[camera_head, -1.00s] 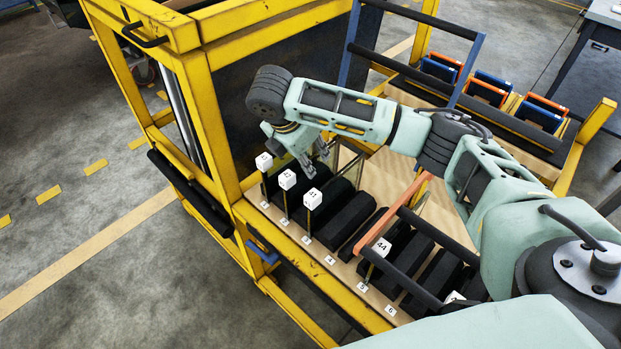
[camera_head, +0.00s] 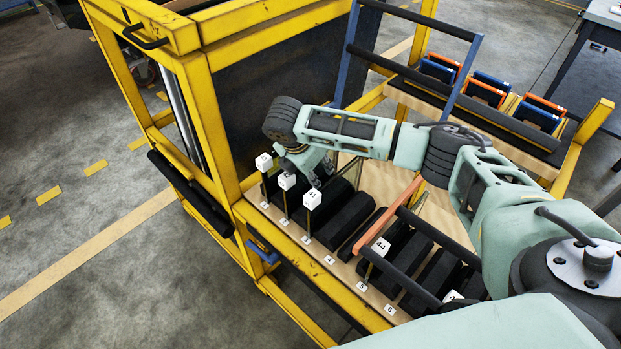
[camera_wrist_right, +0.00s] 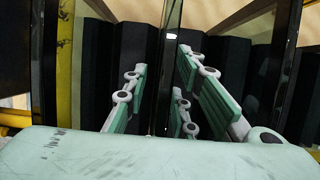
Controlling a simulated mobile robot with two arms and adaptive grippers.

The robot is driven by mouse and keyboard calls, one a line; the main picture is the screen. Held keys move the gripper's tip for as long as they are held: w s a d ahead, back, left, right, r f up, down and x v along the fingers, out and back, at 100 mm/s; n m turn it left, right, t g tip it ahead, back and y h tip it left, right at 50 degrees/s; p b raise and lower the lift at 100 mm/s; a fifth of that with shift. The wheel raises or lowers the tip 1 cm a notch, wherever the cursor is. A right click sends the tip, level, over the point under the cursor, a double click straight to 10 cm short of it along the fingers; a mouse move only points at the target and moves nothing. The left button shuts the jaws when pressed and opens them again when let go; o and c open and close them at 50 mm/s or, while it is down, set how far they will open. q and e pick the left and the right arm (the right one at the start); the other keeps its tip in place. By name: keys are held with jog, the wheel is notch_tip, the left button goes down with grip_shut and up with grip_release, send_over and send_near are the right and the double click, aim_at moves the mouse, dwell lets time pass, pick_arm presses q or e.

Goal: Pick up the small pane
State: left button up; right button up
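A thin upright pane (camera_wrist_right: 170,60) shows nearly edge-on in the right wrist view, as a narrow glassy strip with a dark edge. It stands between the fingers of my right gripper (camera_wrist_right: 163,85), which are spread apart on either side of it. I see no clear finger contact with it. In the head view the right gripper (camera_head: 319,180) points down over the black slotted blocks, just behind the white cubes. The pane is hard to make out there, and the fingertips are partly hidden. My left gripper is not in view.
White numbered cubes (camera_head: 312,199) stand on thin posts along the front edge of the yellow trolley (camera_head: 222,165). An orange-topped frame (camera_head: 392,215) stands to the right. Orange and blue frames (camera_head: 485,92) sit at the back. Black blocks (camera_wrist_right: 95,70) flank the gripper closely.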

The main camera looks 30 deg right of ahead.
grip_shut()
jog(key=shift+w+r, duration=0.1)
jog(key=shift+r, duration=0.05)
dwell(0.4)
